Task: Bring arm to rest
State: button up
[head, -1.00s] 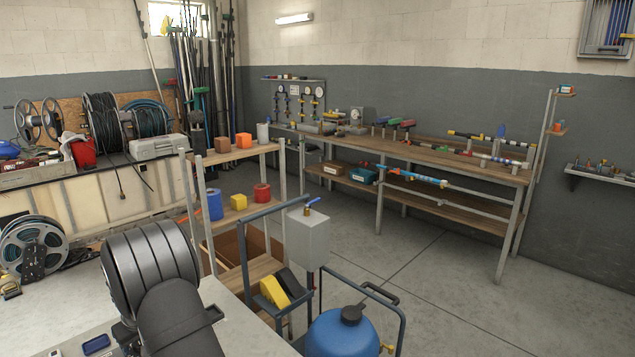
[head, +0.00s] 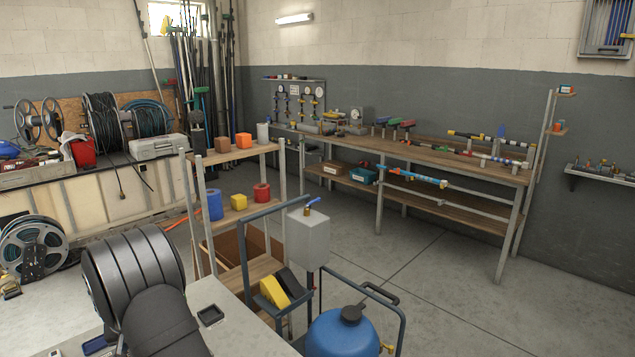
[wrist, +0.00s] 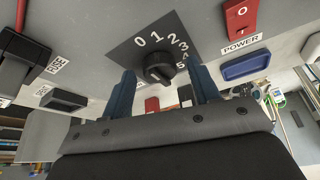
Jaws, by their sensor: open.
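My gripper (wrist: 162,68) is open and empty in the wrist view, its two blue-grey fingers pointing at a grey panel (wrist: 105,75). A black rotary knob (wrist: 159,69) on a dark plate numbered from 0 shows between the fingertips. I cannot tell whether the fingers touch it. In the head view my dark arm stands at the lower left and hides the gripper.
In the wrist view a red switch (wrist: 240,16) sits by a POWER label above a blue part (wrist: 247,66). A black part (wrist: 64,99) is at left. In the head view a blue tank (head: 342,334) and a shelf rack (head: 240,155) stand right of my arm.

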jog(key=v, duration=0.9)
